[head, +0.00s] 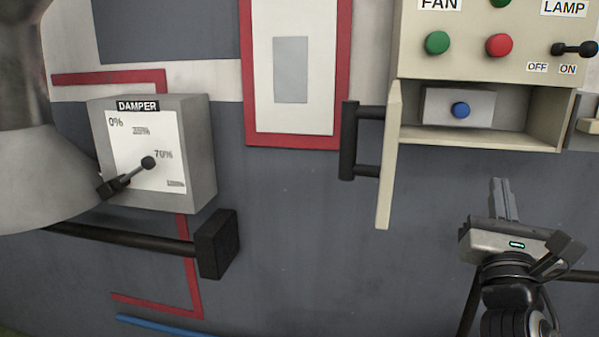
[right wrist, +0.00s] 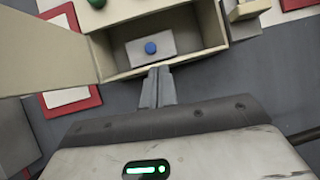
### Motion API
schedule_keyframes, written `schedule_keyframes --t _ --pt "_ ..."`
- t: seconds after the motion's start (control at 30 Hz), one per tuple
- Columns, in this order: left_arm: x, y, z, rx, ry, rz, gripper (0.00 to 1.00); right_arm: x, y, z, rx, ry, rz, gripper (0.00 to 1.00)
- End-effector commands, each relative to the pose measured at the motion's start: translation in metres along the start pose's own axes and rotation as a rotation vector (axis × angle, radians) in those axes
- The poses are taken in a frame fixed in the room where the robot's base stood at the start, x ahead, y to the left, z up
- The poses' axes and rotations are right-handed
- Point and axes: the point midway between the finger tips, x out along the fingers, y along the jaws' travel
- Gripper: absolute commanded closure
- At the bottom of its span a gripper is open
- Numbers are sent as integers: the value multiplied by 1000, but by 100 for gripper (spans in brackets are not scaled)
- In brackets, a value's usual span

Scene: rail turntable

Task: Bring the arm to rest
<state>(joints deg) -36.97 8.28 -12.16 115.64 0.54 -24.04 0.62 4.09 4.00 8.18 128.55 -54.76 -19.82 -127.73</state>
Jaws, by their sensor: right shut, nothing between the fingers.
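My right gripper (head: 503,200) is shut and empty, in front of the grey wall below the open cabinet box (head: 560,128). In the right wrist view its closed fingers (right wrist: 157,88) point up at the lower edge of the box. Inside the box a blue button (head: 460,110) sits on a small grey block; it also shows in the right wrist view (right wrist: 151,48). The fingers look apart from the button and the box. The cabinet door (head: 389,160) stands swung open, with its black handle (head: 348,140) on the left. My left gripper is not in view.
A damper box (head: 196,150) on the left has a lever pointing near 70%. A black bar with a block end (head: 217,244) sticks out below it. The panel above the box holds a green button (head: 437,42), a red button (head: 499,45) and a lamp switch (head: 574,49) near ON.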

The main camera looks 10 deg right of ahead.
Motion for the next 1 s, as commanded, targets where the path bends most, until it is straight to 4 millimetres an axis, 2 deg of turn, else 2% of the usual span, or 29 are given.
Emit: schedule_keyframes --t 0.03,0.17,0.27,0.37,0.4,0.47,0.5,0.57,0.6,0.7,0.8,0.9,1.0 --pt "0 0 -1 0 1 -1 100 -7 5 -16 87 47 20 100" --pt "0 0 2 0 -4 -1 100 -30 19 -58 369 181 48 100" --pt "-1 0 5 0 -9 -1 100 -59 32 -99 655 332 36 100" --pt "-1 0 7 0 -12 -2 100 -107 46 -149 1027 538 -50 100" --pt "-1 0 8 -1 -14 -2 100 -131 52 -169 1188 627 -114 100" --pt "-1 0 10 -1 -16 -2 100 -169 58 -195 1418 749 -242 100" --pt "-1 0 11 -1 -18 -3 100 -196 62 -211 1562 822 -346 100" --pt "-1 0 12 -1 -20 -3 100 -238 67 -230 1763 916 -530 100" --pt "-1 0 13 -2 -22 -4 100 -265 69 -240 1884 963 -667 100" --pt "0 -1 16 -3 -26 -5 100 -328 72 -257 2120 1024 -1022 100" --pt "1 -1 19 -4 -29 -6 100 -377 74 -264 2266 1018 -1340 100" --pt "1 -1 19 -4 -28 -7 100 -407 74 -265 2340 983 -1560 100" --pt "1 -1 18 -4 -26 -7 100 -421 75 -266 2370 957 -1669 100"
